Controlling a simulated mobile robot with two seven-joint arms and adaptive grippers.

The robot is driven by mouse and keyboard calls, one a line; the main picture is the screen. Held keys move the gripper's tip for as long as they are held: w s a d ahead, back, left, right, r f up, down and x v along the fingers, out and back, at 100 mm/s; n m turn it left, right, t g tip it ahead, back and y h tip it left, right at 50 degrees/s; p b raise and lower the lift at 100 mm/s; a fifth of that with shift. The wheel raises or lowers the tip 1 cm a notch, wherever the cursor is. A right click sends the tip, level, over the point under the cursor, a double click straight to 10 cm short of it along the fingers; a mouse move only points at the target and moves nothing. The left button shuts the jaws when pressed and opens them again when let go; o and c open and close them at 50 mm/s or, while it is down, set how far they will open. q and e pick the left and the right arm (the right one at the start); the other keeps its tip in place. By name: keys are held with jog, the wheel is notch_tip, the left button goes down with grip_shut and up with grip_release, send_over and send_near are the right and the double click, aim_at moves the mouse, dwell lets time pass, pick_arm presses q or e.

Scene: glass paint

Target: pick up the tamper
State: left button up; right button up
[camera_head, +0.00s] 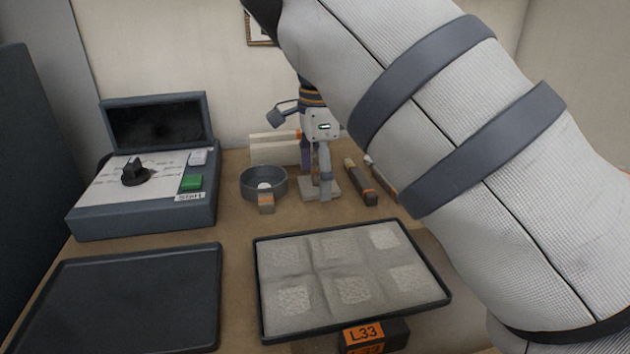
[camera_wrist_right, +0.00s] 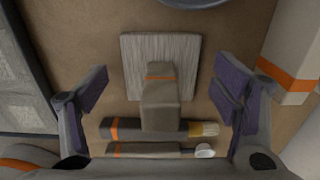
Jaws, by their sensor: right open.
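The tamper, a pale square plate with a grey handle banded in orange, lies under my right gripper; in the head view its base (camera_head: 331,189) shows below the fingers. In the right wrist view the tamper (camera_wrist_right: 160,50) is near the middle. My right gripper (camera_head: 315,166) is open, pointing down, with its purple-padded fingers apart on either side of the tamper's handle; the right wrist view also shows this gripper (camera_wrist_right: 161,96). I see no contact. How far the fingertips are above the table is hard to tell. My left gripper is not in view.
A brush (camera_head: 361,183) and a slim tool (camera_head: 382,180) lie right of the tamper. A round dark pan (camera_head: 264,182) stands left, a pale orange-banded block (camera_head: 272,150) behind. A compartment tray (camera_head: 262,300), a dark tray (camera_head: 125,305) and a control box (camera_head: 140,225) fill the front and left.

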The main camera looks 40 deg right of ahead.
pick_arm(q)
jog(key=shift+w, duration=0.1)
pick_arm(e)
jog(key=shift+r, duration=0.15)
